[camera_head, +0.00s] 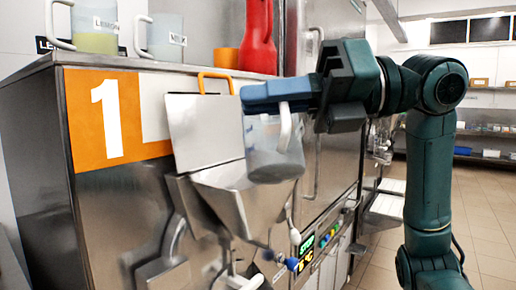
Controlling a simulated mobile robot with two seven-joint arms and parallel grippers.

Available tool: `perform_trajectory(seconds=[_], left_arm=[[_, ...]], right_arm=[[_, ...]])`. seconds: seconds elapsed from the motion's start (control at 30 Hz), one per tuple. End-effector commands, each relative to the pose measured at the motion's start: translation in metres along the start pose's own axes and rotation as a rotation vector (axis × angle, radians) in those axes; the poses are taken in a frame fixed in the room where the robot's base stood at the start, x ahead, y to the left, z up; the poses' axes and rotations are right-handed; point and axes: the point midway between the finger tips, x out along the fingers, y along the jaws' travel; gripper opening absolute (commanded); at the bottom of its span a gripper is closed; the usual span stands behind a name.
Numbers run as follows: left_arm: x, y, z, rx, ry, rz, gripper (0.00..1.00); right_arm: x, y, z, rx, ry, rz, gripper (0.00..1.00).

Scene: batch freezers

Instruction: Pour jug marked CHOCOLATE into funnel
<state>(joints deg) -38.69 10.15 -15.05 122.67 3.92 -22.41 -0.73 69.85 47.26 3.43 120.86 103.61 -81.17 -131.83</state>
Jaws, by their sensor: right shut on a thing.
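My right gripper (268,95), with blue fingers, reaches in from the right and is shut on a clear, greyish jug (262,150). The jug's white handle (286,128) faces me, below the fingers. No marking on this jug can be read, and it looks nearly empty or pale inside. The metal funnel (222,196) is on the front of the machine, under its raised square lid (206,132). The jug hangs close above the funnel's right side and looks roughly upright. I cannot tell whether it touches the rim. My left gripper is out of view.
The steel machine carries an orange panel marked 1 (104,118). On its top stand a jug labelled LEMON (97,42), a jug labelled MILK (165,45), a red container (258,38) and an orange cup (226,57). Open floor (490,225) lies at the right.

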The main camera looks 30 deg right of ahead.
Motion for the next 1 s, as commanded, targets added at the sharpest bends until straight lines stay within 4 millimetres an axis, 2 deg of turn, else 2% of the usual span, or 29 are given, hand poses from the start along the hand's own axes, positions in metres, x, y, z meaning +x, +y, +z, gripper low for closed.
perform_trajectory(seconds=[0.03,0.5,0.63,1.0], left_arm=[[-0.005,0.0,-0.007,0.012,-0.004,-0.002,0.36],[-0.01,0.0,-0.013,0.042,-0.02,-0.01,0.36],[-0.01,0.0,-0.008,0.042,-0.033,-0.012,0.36],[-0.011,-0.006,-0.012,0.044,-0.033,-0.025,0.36]], right_arm=[[0.0,0.001,0.01,0.033,0.006,0.0,0.0],[0.003,-0.015,0.018,0.297,0.055,0.0,0.0],[0.003,-0.018,0.019,0.334,0.063,0.001,0.0],[0.004,-0.022,0.022,0.398,0.075,0.001,0.0]])
